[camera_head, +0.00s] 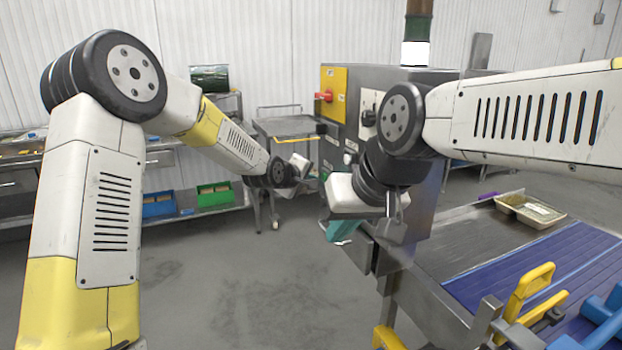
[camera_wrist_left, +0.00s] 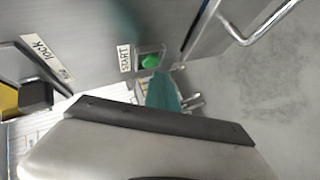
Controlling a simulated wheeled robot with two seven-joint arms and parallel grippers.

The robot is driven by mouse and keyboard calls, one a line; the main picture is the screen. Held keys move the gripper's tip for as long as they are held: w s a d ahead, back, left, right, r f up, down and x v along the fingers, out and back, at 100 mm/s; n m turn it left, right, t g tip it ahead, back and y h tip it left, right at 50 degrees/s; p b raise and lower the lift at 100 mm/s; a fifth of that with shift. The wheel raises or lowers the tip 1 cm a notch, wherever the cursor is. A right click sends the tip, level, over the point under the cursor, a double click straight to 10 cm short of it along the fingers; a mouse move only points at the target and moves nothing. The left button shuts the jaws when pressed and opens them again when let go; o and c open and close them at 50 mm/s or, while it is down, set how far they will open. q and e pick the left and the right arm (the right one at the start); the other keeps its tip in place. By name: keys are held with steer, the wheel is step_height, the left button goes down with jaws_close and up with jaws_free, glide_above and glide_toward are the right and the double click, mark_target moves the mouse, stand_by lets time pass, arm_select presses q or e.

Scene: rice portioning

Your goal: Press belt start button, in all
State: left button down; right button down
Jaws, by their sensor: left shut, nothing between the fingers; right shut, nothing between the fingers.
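The green start button (camera_wrist_left: 150,61) sits in a square frame on a grey metal panel in the left wrist view, with a START label beside it. My left gripper (camera_wrist_left: 166,92) is shut, its teal fingers just beside the button in that picture; I cannot tell if they touch it. In the head view the left arm reaches toward the grey machine cabinet (camera_head: 352,88), and its fingers cannot be made out. My right gripper (camera_head: 342,231) is shut and empty, pointing down in front of the cabinet. I cannot make out the button in the head view.
A blue belt (camera_head: 560,262) runs at the right, with a tray (camera_head: 546,220) beside it. A yellow handle (camera_head: 530,286) stands at its near edge. A red switch (camera_head: 323,96) is on the cabinet. A metal cart (camera_head: 288,126) stands behind. Grey floor is clear at the centre left.

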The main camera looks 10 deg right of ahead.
arm_select(q)
steer(key=shift+d, duration=0.1)
stand_by(0.5)
steer(key=shift+d, duration=0.3)
